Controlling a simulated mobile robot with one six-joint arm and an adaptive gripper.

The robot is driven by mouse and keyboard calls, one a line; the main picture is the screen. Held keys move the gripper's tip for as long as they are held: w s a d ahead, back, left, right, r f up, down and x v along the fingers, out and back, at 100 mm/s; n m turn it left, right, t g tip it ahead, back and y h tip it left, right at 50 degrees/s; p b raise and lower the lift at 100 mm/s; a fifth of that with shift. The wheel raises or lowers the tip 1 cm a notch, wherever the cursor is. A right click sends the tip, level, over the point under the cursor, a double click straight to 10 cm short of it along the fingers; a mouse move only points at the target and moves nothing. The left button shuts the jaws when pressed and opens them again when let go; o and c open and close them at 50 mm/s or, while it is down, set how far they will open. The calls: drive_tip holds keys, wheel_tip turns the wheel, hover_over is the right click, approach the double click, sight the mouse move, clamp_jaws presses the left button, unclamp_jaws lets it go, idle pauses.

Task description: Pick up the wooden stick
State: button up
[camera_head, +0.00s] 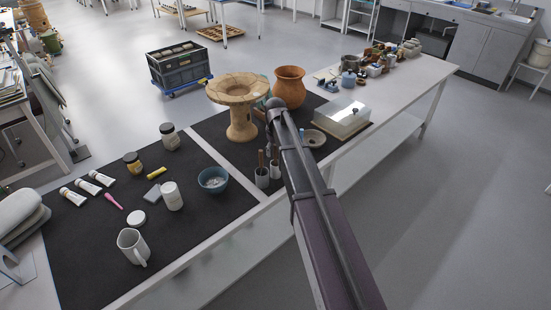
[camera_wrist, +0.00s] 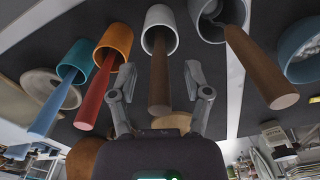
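In the wrist view a dark brown wooden stick (camera_wrist: 159,75) stands in a white cup (camera_wrist: 160,22). My gripper (camera_wrist: 160,80) is open, with one finger on each side of this stick; I see gaps between fingers and stick. A second brown wooden stick (camera_wrist: 260,68) leans out of a grey cup (camera_wrist: 208,22) to the right. In the head view two brown sticks (camera_head: 262,158) (camera_head: 275,151) rise from cups left of my arm. My arm hides the gripper there.
In the wrist view, an orange cup (camera_wrist: 115,38) with a red stick (camera_wrist: 95,95) and a teal cup (camera_wrist: 76,60) with a blue stick (camera_wrist: 48,108) stand to the left. A blue bowl (camera_head: 213,183), clay pot (camera_head: 289,90) and clear-covered box (camera_head: 342,118) are nearby.

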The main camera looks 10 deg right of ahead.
clamp_jaws()
drive_tip(key=shift+r, duration=0.1)
wheel_tip(320, 180, up, 10)
drive_tip(key=p, duration=1)
drive_tip(key=shift+d, duration=0.1)
idle(1.0)
